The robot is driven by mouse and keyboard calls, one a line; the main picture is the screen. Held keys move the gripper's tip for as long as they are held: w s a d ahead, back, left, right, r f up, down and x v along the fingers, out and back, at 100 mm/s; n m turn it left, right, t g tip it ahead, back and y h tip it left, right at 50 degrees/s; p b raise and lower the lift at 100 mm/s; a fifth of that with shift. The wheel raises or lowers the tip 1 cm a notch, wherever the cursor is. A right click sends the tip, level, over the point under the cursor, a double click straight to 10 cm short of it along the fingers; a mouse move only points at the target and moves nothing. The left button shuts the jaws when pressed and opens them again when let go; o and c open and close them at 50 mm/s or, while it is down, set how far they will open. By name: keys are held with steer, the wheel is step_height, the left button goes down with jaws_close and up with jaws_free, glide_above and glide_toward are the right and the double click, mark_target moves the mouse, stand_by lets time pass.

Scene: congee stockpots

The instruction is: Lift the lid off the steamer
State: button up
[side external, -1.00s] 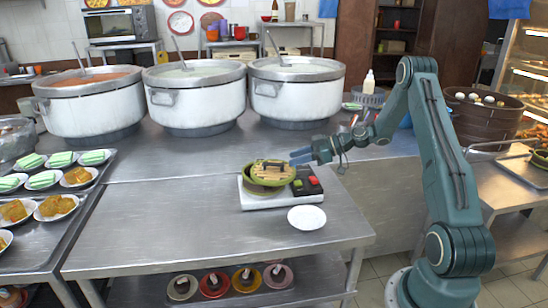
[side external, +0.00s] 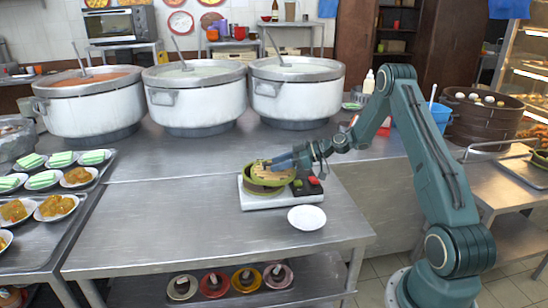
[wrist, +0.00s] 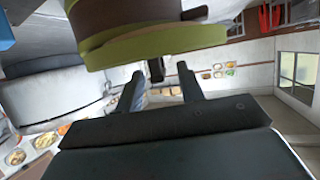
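The round green-and-tan steamer (side external: 262,188) sits on a silver cooker with a black control panel in the side view. Its lid (side external: 252,172) is on it, with the top partly hidden by my gripper (side external: 272,163). In the wrist view, the green lid (wrist: 160,45) shows upside down, and its dark handle (wrist: 157,70) sticks out from it. My gripper (wrist: 160,75) is open there, with one finger on each side of the handle in the picture. I cannot tell whether the fingers touch it.
A white saucer (side external: 307,217) lies in front of the cooker (side external: 262,201). Several large white stockpots, including one (side external: 297,95), stand behind. Trays of small dishes (side external: 50,208) are at the left. The front left of the steel table (side external: 170,220) is clear.

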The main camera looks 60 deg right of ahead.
steer(key=shift+c, duration=0.5)
jaws_close()
steer(key=shift+r, duration=0.1)
step_height(320, 180, up, 20)
stand_by(0.6)
stand_by(0.4)
